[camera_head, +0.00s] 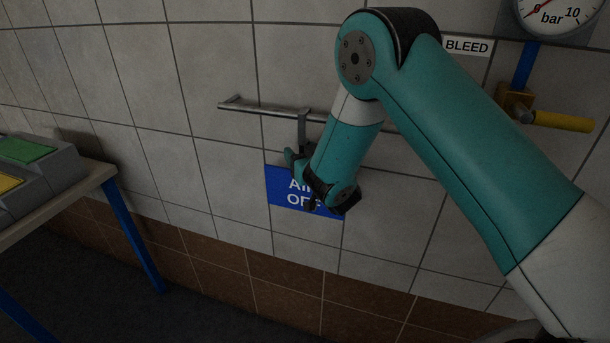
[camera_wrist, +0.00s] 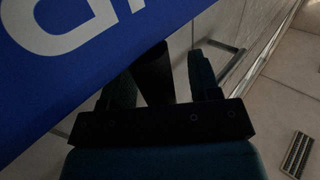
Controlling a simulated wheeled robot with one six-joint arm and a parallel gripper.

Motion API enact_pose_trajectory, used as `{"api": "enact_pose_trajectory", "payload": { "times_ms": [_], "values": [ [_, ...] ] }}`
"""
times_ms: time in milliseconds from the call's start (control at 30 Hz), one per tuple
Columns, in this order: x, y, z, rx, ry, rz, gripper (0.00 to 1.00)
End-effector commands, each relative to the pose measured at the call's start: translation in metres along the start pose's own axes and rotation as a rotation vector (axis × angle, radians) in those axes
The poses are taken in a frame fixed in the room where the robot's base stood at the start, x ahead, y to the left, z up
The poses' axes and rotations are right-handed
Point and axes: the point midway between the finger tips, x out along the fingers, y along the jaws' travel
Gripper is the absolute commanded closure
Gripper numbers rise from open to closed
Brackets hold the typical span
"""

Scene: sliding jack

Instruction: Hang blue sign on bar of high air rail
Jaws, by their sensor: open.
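The blue sign (camera_head: 282,199) with white lettering hangs flat near the tiled wall, partly hidden behind my arm. It also fills the upper left of the wrist view (camera_wrist: 75,65). A grey hanger (camera_head: 302,128) rises above it and its top meets the metal bar (camera_head: 262,108) of the rail. My gripper (camera_head: 298,166) is at the sign's upper part, below the bar. In the wrist view its open fingers (camera_wrist: 168,80) stand either side of a dark upright piece, without clear contact. The hanger's lower part is hidden.
A table (camera_head: 105,175) with a grey tray (camera_head: 62,166) holding green and yellow panels stands at left. A BLEED label (camera_head: 467,46), a pressure gauge (camera_head: 552,14) and a yellow valve handle (camera_head: 565,121) are at upper right. The wall left of the sign is clear.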

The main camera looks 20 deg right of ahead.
Motion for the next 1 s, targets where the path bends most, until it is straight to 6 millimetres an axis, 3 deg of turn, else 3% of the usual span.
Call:
{"api": "enact_pose_trajectory", "payload": {
  "times_ms": [267,533,1000],
  "values": [
    [0.002,0.000,0.001,-0.001,0.000,0.000,0.43],
    [0.002,0.000,0.001,-0.001,0.000,0.000,1.00],
    [0.002,0.000,-0.010,0.001,0.003,0.001,1.00]
  ]
}}
